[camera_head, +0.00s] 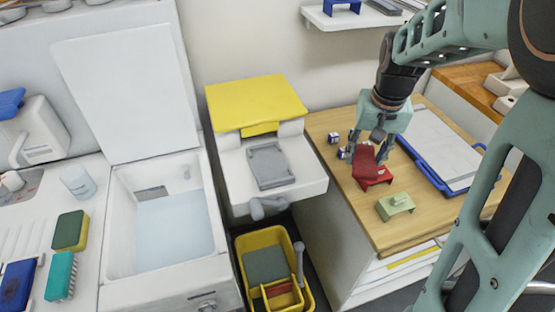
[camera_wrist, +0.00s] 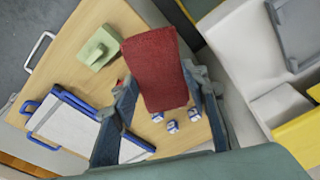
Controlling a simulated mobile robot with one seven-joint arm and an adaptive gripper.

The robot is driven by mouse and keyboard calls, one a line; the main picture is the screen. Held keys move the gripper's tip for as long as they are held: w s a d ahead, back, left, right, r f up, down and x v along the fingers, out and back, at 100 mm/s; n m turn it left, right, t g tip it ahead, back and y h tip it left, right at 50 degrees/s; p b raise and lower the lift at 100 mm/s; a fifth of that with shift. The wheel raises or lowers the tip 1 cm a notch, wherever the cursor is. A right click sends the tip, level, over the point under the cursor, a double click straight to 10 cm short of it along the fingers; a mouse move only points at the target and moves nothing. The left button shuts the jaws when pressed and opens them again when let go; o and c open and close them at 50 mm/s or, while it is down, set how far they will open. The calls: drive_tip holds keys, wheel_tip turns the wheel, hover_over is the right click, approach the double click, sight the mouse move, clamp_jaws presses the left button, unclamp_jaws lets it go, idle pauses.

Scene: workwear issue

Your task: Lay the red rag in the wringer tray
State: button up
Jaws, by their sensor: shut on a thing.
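The red rag (camera_head: 368,160) is a textured red slab between the fingers of my gripper (camera_head: 372,148), over the wooden desktop. In the wrist view the rag (camera_wrist: 155,62) stretches out between the two fingers of my gripper (camera_wrist: 163,92). My gripper is shut on it. A red edge with small feet shows beneath the rag in the head view; I cannot tell whether it is a separate stand. A yellow bucket (camera_head: 241,268) on the floor holds a grey-green panel (camera_head: 265,264) and has a grey lever; this appears to be the wringer and its tray.
On the desk (camera_head: 325,122) are a pale green block (camera_head: 396,204), a blue clipboard (camera_head: 432,172) and small blue-and-white cubes (camera_wrist: 172,126). A white unit with a yellow top (camera_head: 257,100) and grey plate stands left of the desk. A water-filled sink (camera_head: 160,236) is farther left.

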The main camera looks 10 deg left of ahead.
drive_tip(key=s+a+r+n+p, duration=0.25)
drive_tip(key=s+a+p, duration=0.2)
drive_tip(key=a, duration=0.35)
drive_tip(key=s+a+r+n+p, duration=0.1)
drive_tip(key=s+a+r+p, duration=0.35)
drive_tip(key=a, duration=0.35)
drive_tip(key=s+a+r+n+p, duration=0.2)
drive_tip(key=s+a+r+p, duration=0.1)
drive_tip(key=s+a, duration=0.3)
drive_tip(key=b, duration=0.3)
hover_over(269, 163)
drive_tip(key=s, duration=0.1)
drive_tip(key=shift+y, duration=0.4)
drive_tip(key=f, duration=0.9)
drive_tip(key=shift+s+d+f, duration=0.1)
drive_tip(key=shift+s+f, duration=0.05)
drive_tip(key=shift+s, duration=0.05)
drive_tip(key=shift+w+f+b, duration=0.3)
drive_tip(key=shift+f, duration=0.15)
drive_tip(key=shift+w+f+b, duration=0.1)
drive_tip(key=shift+f+b, duration=0.85)
drive_tip(key=shift+f, duration=0.55)
